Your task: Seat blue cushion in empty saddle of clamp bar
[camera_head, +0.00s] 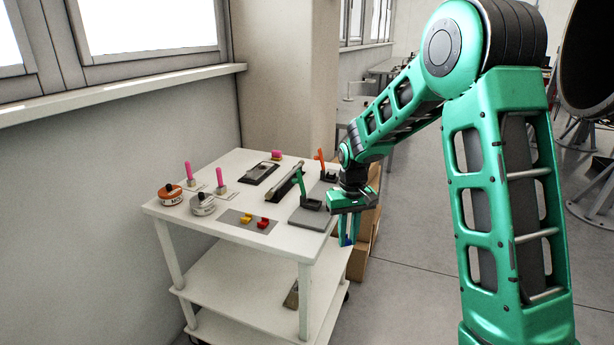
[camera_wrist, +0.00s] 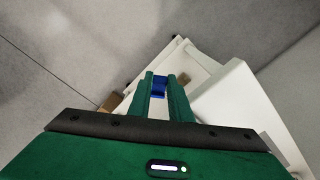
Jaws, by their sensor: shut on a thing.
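My gripper (camera_head: 347,241) is shut on the blue cushion (camera_wrist: 158,86), which shows between the two green fingers in the wrist view. In the head view the gripper hangs just off the right edge of the white cart, and only a little blue shows at its fingertips. A yellow cushion (camera_head: 246,219) and a red cushion (camera_head: 263,223) sit on a grey mat (camera_head: 235,217).
Cardboard boxes (camera_head: 366,230) stand behind the cart's right side. Open floor lies to the right.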

